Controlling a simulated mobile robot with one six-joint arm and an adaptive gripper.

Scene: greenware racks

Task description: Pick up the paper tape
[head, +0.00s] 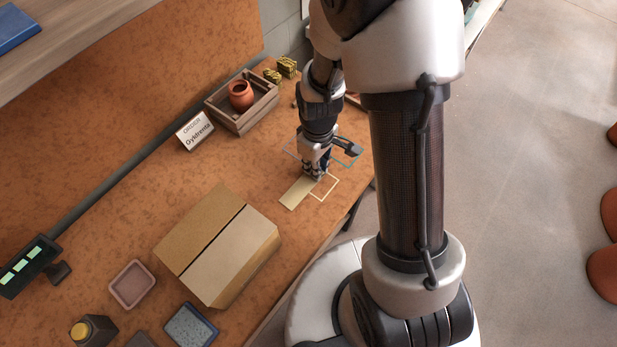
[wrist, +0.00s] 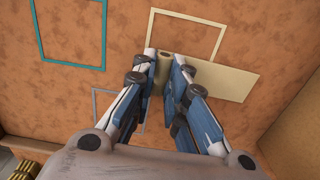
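The paper tape (wrist: 164,72) shows in the wrist view as a small tan piece between my fingertips, with a darker spot at its top end. My gripper (wrist: 165,66) points down at the table with its fingers close together, one on each side of the tan piece, with no clear gap visible. A flat pale beige strip (wrist: 225,80) lies on the table just right of the fingertips. In the head view my gripper (head: 315,174) is low over the table at the upper end of that strip (head: 297,193); the tape is hidden there by the fingers.
Cream, teal and grey outlines mark the table around my gripper. A closed cardboard box (head: 225,255) stands to the lower left. A wooden crate (head: 258,112) with a clay pot (head: 241,95) and an order sign (head: 195,131) stand behind.

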